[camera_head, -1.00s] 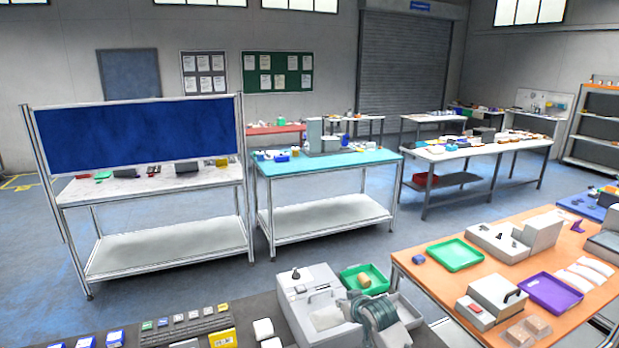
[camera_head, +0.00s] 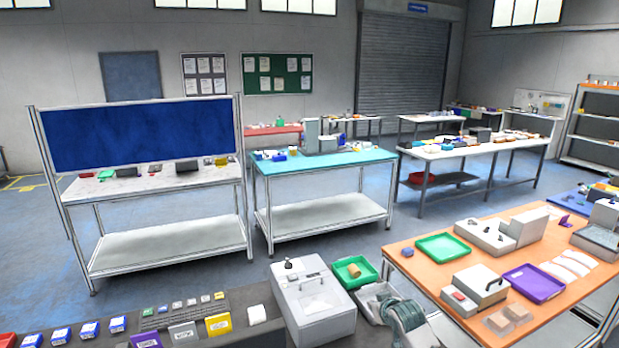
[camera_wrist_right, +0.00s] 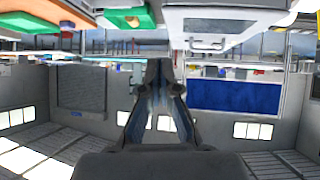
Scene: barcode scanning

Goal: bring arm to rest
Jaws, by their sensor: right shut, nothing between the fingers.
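My right gripper (camera_wrist_right: 165,88) shows in the right wrist view. Its two dark fingers come together at the tips, and it is shut and empty. It appears to be clear of the objects around it. The right wrist picture appears upside down, with the bench things along its top edge.
A dark bench (camera_head: 60,312) at the front bears several small boxes and a grey machine (camera_head: 313,300). A green bin (camera_head: 366,281) stands beside the machine. An orange table (camera_head: 408,254) with trays is at the right. Open floor (camera_head: 200,272) lies beyond.

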